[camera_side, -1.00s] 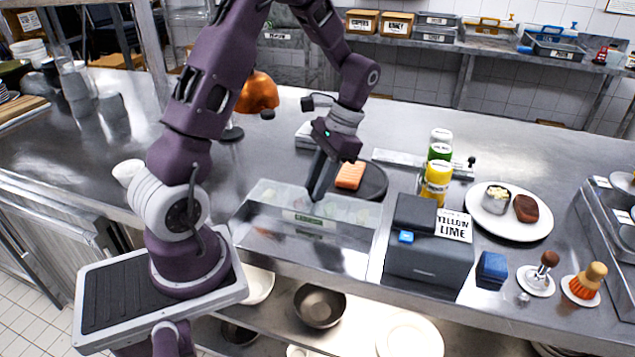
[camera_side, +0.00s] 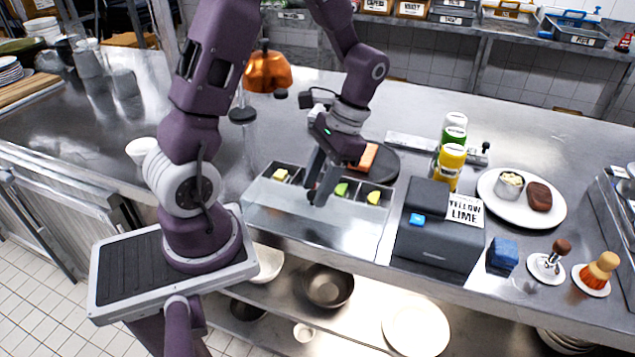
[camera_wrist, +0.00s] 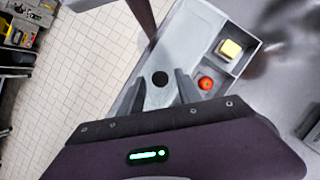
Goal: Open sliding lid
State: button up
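The container (camera_side: 272,164) is set along the front of the steel counter. Its pale, see-through sliding lid (camera_side: 285,215) is drawn toward the front edge, so the back row of compartments is uncovered. Uncovered food includes yellow cubes (camera_side: 281,174), a green slice (camera_side: 341,188) and a yellow slice (camera_side: 374,197). The wrist view shows a yellow block (camera_wrist: 230,48) and a red round piece (camera_wrist: 206,83) in separate compartments. My gripper (camera_side: 316,198) points down over the lid. Its fingers are apart, with a dark round knob (camera_wrist: 160,78) showing between them; contact is unclear.
A dark grey box (camera_side: 440,238) with a "YELLOW LIME" card (camera_side: 465,209) stands right of the container. Behind are a black plate (camera_side: 378,165) with an orange piece and a yellow bottle (camera_side: 449,167). A white plate (camera_side: 520,215) lies further right.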

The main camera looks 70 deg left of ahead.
jog(key=v, duration=0.7)
dwell(0.3)
jog(key=s+d+r+t, duration=0.9)
jog(key=s+r+t, duration=0.1)
jog(key=shift+s+d, duration=0.2)
jog(key=shift+d, duration=0.15)
